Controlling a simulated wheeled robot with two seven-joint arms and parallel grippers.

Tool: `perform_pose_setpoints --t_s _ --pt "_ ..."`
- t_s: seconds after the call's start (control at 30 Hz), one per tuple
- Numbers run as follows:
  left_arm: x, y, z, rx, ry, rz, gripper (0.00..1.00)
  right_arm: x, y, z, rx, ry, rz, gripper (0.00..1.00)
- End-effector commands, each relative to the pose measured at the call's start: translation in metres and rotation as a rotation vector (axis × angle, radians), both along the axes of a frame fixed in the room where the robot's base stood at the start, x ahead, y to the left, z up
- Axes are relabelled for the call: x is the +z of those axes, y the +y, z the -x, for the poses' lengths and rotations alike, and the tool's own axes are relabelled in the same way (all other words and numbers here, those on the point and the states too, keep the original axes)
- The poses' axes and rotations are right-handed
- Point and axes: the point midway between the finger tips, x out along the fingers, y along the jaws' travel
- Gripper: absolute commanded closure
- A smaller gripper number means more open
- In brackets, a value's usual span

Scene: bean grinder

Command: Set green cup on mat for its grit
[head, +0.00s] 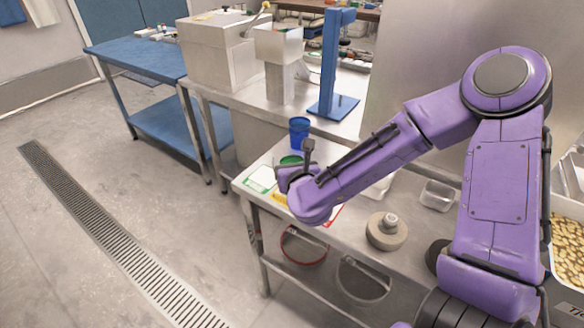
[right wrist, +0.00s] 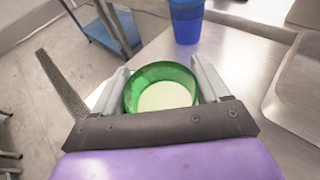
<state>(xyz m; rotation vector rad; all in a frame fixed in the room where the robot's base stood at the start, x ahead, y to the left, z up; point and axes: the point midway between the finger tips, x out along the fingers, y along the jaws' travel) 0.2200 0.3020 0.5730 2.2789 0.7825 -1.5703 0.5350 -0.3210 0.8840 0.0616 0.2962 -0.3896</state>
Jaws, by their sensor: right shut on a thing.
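The green cup (head: 290,161) is at the left end of the steel table, mostly hidden behind my right gripper (head: 292,176). In the right wrist view the green cup (right wrist: 162,72) is upright between the two fingers of my right gripper (right wrist: 163,88), with pale contents inside. The gripper is shut on it. A white mat with green marking (head: 258,180) lies at the table's left corner, just left of the cup. A yellow-marked mat (head: 279,198) and a red-edged mat (head: 337,213) are partly covered by my arm. I cannot tell whether the cup touches the table. My left gripper is not in view.
A blue cup (head: 299,134) stands behind the green cup. A round grey weight-like object (head: 386,232), a clear container (head: 437,196) and a tray of beans (head: 567,245) are to the right. A blue stand (head: 328,75) and boxy machine (head: 279,60) stand on the bench behind.

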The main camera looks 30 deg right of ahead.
Motion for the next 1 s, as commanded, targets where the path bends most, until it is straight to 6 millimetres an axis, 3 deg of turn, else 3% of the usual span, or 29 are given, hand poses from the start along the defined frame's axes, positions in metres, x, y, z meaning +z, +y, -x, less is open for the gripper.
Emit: perform_pose_setpoints --t_s 0.2,0.23,0.3,0.57,0.73,0.8,1.0 --pt "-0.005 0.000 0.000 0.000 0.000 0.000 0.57 -0.005 0.000 0.000 0.000 0.000 0.000 0.55" --pt "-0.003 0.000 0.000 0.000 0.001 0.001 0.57 -0.003 0.000 0.000 0.000 0.000 0.001 0.15" --pt "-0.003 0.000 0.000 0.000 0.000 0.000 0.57 -0.003 0.000 0.000 0.000 0.000 0.001 0.00" --pt "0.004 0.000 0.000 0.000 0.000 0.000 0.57 0.004 0.000 0.000 0.000 -0.001 0.001 0.00" --pt "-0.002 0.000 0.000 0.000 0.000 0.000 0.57 0.011 0.013 0.029 0.004 -0.002 -0.002 0.00" --pt "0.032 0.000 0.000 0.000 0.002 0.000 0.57 0.026 0.017 0.040 0.001 0.009 0.005 0.00" --pt "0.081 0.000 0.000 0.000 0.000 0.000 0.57 0.034 0.025 0.062 -0.004 0.009 0.011 0.00"
